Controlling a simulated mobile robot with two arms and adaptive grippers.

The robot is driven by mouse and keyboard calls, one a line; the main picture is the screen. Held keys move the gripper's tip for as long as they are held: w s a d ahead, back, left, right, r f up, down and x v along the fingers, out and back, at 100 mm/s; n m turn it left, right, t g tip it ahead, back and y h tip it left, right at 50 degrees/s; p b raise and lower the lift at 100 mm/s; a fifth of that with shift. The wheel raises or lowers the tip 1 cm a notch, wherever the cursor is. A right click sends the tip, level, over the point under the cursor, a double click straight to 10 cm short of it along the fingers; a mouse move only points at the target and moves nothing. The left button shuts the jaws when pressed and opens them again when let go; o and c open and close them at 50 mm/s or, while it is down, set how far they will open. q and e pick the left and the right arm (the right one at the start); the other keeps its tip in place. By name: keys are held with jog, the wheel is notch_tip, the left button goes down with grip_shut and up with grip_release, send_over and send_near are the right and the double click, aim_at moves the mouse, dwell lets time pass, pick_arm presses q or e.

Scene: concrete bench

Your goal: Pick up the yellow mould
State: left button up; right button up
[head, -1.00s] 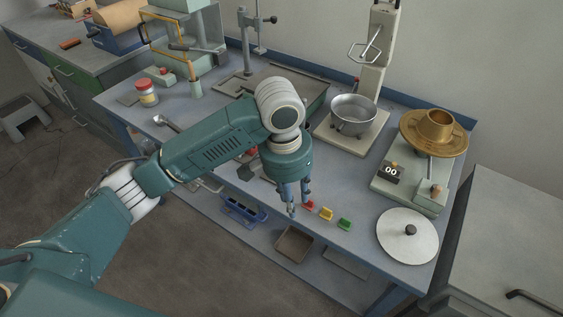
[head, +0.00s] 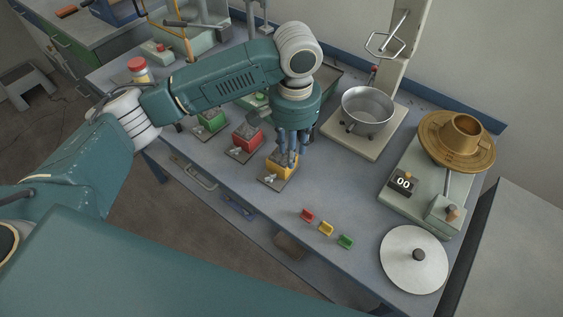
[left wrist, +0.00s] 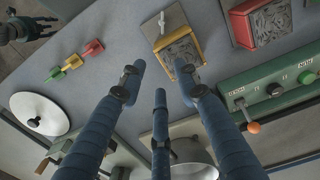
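The yellow mould (head: 281,168) is a block on a grey base plate near the bench's front edge. In the left wrist view the yellow mould (left wrist: 174,50) shows its patterned grey top just beyond the fingers. My left gripper (head: 289,157) points down over it and hides part of it in the head view. Its three blue fingers (left wrist: 160,76) are spread with nothing between them; I cannot tell whether they touch the mould. What looks like my right gripper (left wrist: 22,28) is at the wrist view's top left corner, too small to read.
A red mould (head: 246,138) and a green mould (head: 210,121) stand to the left. Small red (head: 307,215), yellow (head: 326,228) and green (head: 345,241) pieces lie to the right. A metal bowl (head: 368,108), a brass pan (head: 457,145) and a round lid (head: 414,260) are farther right.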

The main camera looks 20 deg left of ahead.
aim_at(291, 173)
pick_arm(q)
jog(key=shift+f, duration=0.65)
notch_tip(291, 173, down, 5)
jog(key=shift+a+p, duration=0.1)
jog(key=shift+p, duration=0.35)
grip_shut()
pick_arm(e)
jog(key=shift+s+r, duration=0.1)
jog(key=shift+r, duration=0.4)
pick_arm(q)
jog(key=shift+w, duration=0.1)
pick_arm(e)
jog(key=shift+a, duration=0.1)
